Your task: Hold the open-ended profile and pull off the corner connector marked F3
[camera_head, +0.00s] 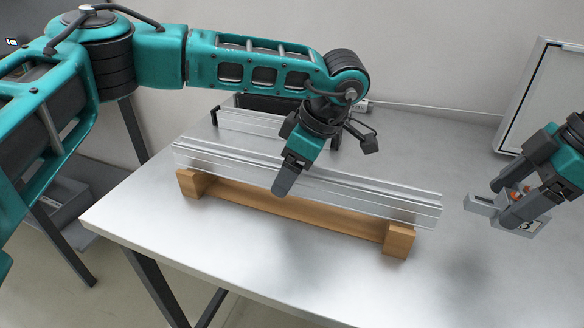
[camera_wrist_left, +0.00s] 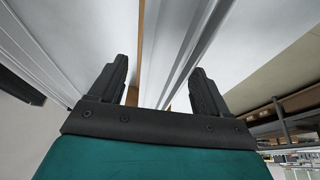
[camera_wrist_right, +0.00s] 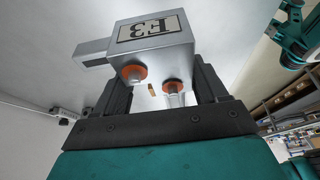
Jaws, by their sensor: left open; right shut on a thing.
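The open-ended profile (camera_head: 330,188), a long silver bar, lies across a wooden cradle (camera_head: 290,212) on the table. My left gripper (camera_head: 283,183) is over the middle of the profile. In the left wrist view its fingers are apart (camera_wrist_left: 160,75), with a silver rail (camera_wrist_left: 193,50) running between them. The grey corner connector marked F3 (camera_wrist_right: 150,42) is in my right gripper (camera_wrist_right: 165,85), whose fingers are shut on it. Orange-ringed screws show on its near face. In the head view the connector (camera_head: 480,205) is right of the profile's right end, with a gap between them.
A further silver profile with black corner pieces (camera_head: 262,124) lies behind the cradle, partly hidden by my left arm. A framed panel (camera_head: 548,100) leans at the back right. A thin cable (camera_head: 430,108) runs along the wall. The table's front right is clear.

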